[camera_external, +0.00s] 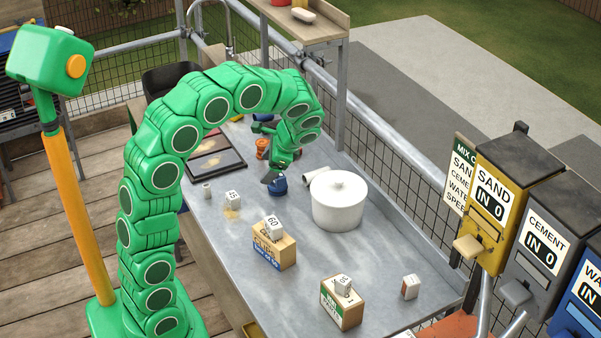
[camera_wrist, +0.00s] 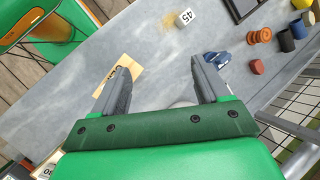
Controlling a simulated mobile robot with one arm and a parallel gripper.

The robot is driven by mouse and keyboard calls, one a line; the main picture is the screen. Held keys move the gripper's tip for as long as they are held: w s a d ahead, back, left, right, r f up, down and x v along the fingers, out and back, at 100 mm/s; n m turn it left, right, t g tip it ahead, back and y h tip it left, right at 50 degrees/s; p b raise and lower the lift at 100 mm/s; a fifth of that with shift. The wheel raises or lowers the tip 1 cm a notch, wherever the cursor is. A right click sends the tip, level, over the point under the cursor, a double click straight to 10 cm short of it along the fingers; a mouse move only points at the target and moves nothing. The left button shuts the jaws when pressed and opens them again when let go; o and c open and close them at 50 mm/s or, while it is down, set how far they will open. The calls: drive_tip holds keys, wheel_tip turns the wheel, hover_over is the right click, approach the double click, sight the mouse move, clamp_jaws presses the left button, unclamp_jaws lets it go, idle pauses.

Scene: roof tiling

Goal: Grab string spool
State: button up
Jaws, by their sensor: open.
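My gripper (camera_external: 272,178) is open over the metal table, with nothing seen between its two fingers in the wrist view (camera_wrist: 160,66). An orange, ridged, spool-like thing (camera_external: 262,147) stands on the table behind my gripper; it also shows at the upper right of the wrist view (camera_wrist: 260,36), apart from the fingers. A blue thing (camera_external: 278,184) is close by my gripper tip, and a blue thing shows just beyond the right finger in the wrist view (camera_wrist: 217,60). Whether it touches the finger, I cannot tell. Which one is the string spool is not certain.
A white lidded pot (camera_external: 338,208) stands just right of my gripper. A cardboard box (camera_external: 274,252) and a green-labelled box (camera_external: 341,308) stand nearer the front. A small block marked 45 (camera_wrist: 185,17) and a red cylinder (camera_wrist: 257,67) are on the table. Mesh railing runs along the right.

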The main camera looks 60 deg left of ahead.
drive_tip(key=w+a+f+m+y, duration=0.2)
drive_tip(key=w+a+f, duration=0.2)
drive_tip(key=w+a, duration=0.5)
drive_tip(key=m+g+y, duration=0.2)
drive_tip(key=m+y, duration=0.1)
drive_tip(key=m, duration=0.1)
approach(262, 149)
drive_tip(key=s+d+r, duration=0.1)
drive_tip(key=d+r, duration=0.2)
drive_tip(key=d, duration=0.1)
drive_tip(key=shift+m+g+y, duration=0.4)
drive_tip(key=shift+m+y, duration=0.4)
drive_tip(key=shift+y, duration=0.1)
drive_tip(key=a+f, duration=0.6)
drive_tip(key=a, duration=0.1)
drive_tip(key=shift+w+f, duration=0.25)
drive_tip(key=shift+w, duration=0.15)
drive_tip(key=shift+a+f, duration=0.2)
drive_tip(key=shift+a, duration=0.05)
drive_tip(key=shift+w+x, duration=0.1)
drive_tip(key=shift+x, duration=1.85)
drive_tip(key=shift+w+x, duration=0.15)
drive_tip(key=shift+x, duration=1.8)
drive_tip(key=shift+f, duration=0.2)
drive_tip(key=c, duration=1.1)
